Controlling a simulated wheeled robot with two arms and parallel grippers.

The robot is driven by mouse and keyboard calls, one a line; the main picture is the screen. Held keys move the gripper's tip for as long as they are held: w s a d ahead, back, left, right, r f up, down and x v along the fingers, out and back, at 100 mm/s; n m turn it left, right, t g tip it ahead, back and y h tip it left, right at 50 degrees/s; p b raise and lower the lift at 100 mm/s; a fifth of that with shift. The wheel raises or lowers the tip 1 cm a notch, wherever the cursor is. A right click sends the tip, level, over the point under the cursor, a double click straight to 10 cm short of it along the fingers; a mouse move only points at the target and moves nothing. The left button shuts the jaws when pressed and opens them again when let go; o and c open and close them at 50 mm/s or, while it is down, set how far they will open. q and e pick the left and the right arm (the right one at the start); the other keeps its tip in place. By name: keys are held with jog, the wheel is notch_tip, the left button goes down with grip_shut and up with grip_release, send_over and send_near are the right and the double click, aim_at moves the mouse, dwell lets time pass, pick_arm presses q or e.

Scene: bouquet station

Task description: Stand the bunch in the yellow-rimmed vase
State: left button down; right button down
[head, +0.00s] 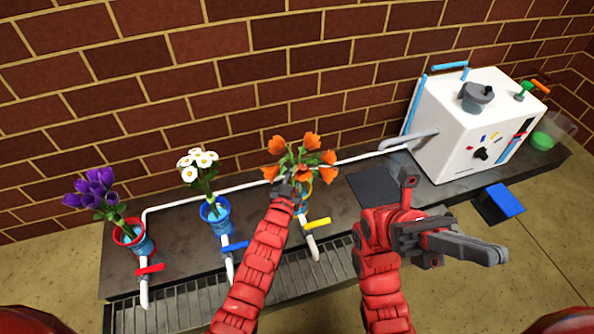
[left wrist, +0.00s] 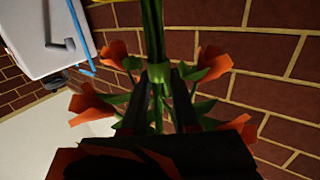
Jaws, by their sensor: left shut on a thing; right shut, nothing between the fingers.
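The bunch of orange flowers with green leaves (head: 312,160) is at the vase with the yellow rim (head: 309,189), mostly above it. My left gripper (head: 285,187) is shut on the bunch's stems, and its arm hides part of the vase. Whether the stem ends are inside the vase is hidden. In the left wrist view, the green stems (left wrist: 152,40) run between the dark fingers (left wrist: 158,90), with orange blooms (left wrist: 213,60) around them. My right gripper (head: 498,253) is shut and empty, at the right in front of the bench.
A red-rimmed vase (head: 133,240) holds purple flowers, and a blue-rimmed vase (head: 216,218) holds white ones. White pipes with red, blue and yellow (head: 317,223) taps run along the bench. A white machine (head: 455,130) stands at the right. A brick wall is behind.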

pick_arm(q)
jog(key=shift+f, duration=0.55)
dwell(0.6)
jog(key=c, duration=0.6)
grip_release()
